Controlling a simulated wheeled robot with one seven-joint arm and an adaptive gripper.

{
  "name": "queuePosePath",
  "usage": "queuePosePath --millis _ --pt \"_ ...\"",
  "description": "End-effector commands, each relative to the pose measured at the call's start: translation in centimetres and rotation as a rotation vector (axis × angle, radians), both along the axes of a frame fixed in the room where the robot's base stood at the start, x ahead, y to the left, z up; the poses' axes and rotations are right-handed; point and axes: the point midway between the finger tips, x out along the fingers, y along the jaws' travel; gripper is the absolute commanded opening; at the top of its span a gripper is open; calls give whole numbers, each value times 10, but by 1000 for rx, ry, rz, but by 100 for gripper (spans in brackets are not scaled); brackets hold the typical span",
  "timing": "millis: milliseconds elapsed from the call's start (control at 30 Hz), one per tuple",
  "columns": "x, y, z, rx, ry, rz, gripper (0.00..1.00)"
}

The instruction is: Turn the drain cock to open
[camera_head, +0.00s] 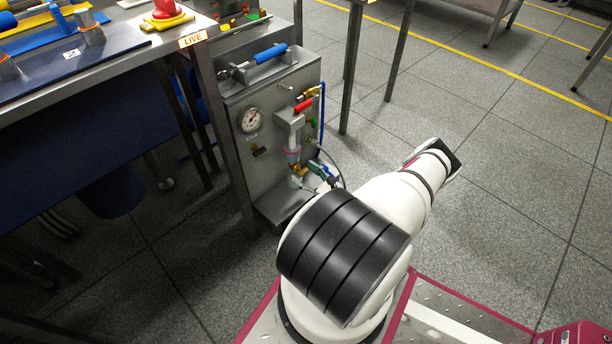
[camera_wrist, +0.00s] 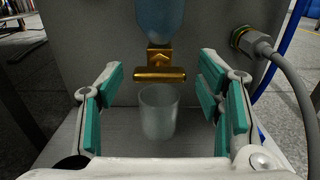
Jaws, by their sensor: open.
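The brass drain cock (camera_wrist: 160,74) shows in the wrist view, with a crosswise bar handle lying level. It hangs under a bluish clear bowl (camera_wrist: 160,20). In the head view the brass of the cock (camera_head: 299,172) shows low on the steel panel's front. A clear cup (camera_wrist: 159,112) stands upright below the cock. My gripper (camera_wrist: 160,98) is open, its green-padded fingers to the left and right of the cup and cock, with clear gaps and no contact visible. In the head view my gripper (camera_head: 323,169) is small and partly hidden by my arm.
The steel cabinet (camera_head: 268,98) carries a pressure gauge (camera_head: 250,120), a red lever (camera_head: 303,106) and a blue handle (camera_head: 270,53). A workbench (camera_head: 140,50) stands left.

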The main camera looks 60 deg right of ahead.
Motion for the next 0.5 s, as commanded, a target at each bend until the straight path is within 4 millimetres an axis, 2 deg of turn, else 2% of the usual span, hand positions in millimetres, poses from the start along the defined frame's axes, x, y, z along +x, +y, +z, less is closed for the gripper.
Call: queuePosePath --millis 133,167,300,367,500 --pt "0 0 0 0 0 0 60" --pt "0 0 0 0 0 0 55" --pt "0 0 0 0 0 0 24" --pt "0 0 0 0 0 0 12" --pt "0 0 0 -1 0 0 12"
